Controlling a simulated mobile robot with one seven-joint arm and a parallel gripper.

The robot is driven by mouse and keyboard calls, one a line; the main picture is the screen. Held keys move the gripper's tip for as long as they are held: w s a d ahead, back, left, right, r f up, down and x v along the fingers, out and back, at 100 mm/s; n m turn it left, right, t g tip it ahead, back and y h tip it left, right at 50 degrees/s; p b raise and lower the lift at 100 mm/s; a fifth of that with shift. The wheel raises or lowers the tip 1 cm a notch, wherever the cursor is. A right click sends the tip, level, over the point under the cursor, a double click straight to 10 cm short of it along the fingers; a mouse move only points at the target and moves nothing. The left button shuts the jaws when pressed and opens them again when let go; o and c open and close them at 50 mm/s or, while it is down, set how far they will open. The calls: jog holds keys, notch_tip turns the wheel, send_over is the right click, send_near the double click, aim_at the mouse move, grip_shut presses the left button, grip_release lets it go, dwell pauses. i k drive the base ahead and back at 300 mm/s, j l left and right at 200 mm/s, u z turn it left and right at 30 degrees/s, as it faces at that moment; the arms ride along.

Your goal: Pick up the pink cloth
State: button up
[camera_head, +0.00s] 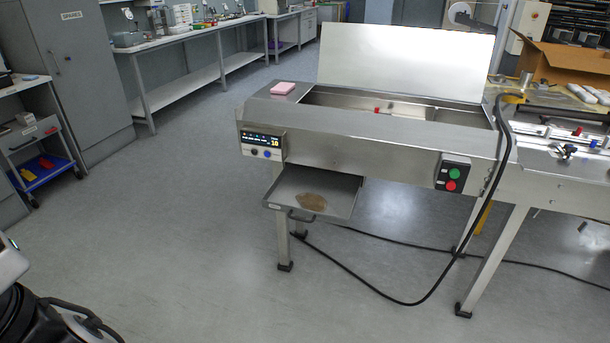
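Part of my arm shows at the lower left edge of the picture, well apart from the cloth. My gripper's fingers are not in view.
The wrapper's lid (405,62) stands open behind the trough. A drawer tray (280,194) with a brown patch sticks out at the front. A black cable (425,292) loops down to the floor. Clear floor (170,235) lies to the left.

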aim_at(283, 88)
jog(key=i+j, duration=0.75)
jog(key=i, duration=0.2)
jog(key=i+j, duration=0.8)
jog(key=i, duration=1.2)
jog(key=l+z, duration=0.05)
jog(key=l, duration=0.05)
